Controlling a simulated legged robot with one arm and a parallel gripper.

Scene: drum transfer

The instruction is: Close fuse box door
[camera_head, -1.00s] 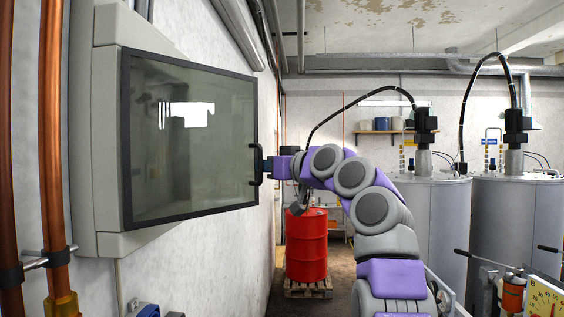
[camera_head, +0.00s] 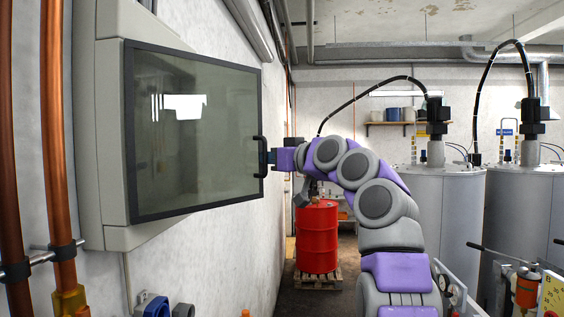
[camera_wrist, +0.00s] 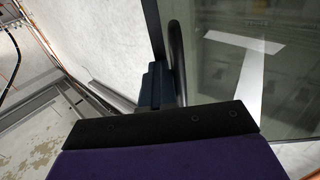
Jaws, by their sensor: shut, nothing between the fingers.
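The fuse box (camera_head: 95,120) is a pale grey cabinet on the left wall. Its door (camera_head: 190,140) has a dark frame and a glass pane. The box's rim shows only behind the door's left part, so the door looks angled out from it; the size of any gap is hidden. A black handle (camera_head: 261,157) sits on the door's right edge and also shows in the wrist view (camera_wrist: 177,60). My gripper (camera_head: 272,157) is at the handle from the right, fingers shut and empty. In the wrist view the dark fingertips (camera_wrist: 155,85) are close beside the handle; contact is unclear.
Copper pipes (camera_head: 55,150) run down the wall left of the box. A red drum (camera_head: 317,238) stands on a pallet behind my arm. Large grey tanks (camera_head: 435,215) stand at the right. A blue socket (camera_head: 153,305) is on the wall below the box.

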